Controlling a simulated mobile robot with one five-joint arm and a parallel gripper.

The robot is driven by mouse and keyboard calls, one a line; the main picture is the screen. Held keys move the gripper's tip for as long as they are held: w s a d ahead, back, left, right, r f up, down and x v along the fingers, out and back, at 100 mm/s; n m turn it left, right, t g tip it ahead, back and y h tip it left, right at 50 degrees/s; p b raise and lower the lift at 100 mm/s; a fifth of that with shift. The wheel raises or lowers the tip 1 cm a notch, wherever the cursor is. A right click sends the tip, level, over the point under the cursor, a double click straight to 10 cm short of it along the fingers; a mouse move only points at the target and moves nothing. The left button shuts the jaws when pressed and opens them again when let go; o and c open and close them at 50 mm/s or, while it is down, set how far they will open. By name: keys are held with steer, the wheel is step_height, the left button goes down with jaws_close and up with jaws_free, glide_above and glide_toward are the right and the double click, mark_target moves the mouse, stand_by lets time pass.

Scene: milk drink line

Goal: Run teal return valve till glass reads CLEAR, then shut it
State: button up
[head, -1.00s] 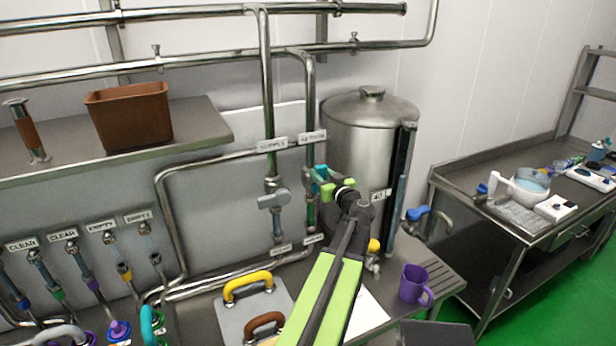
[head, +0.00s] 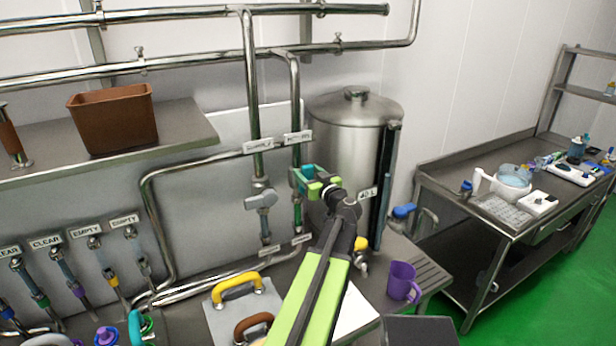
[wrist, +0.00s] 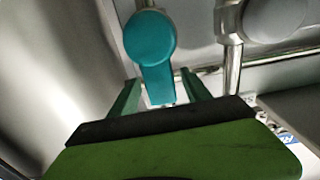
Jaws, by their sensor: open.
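The teal return valve (head: 303,177) is on the right-hand of two vertical pipes, beneath a plate that appears to read RETURN (head: 298,137). In the wrist view its teal handle (wrist: 157,82) hangs down from a round hub, between my fingers. My gripper (head: 320,189) is at the valve; the wrist view shows its green fingers (wrist: 162,88) apart, one on each side of the handle. I cannot tell whether either finger touches it. A sight glass (head: 297,213) sits below the valve; the small plate under it (head: 301,239) is too small to read.
A grey-handled valve (head: 261,198) on the supply pipe stands just left. A steel tank (head: 350,125) stands close behind on the right. A purple mug (head: 402,282) and a board with yellow handle (head: 237,288) are on the bench below.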

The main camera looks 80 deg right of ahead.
steer(key=v, duration=1.2)
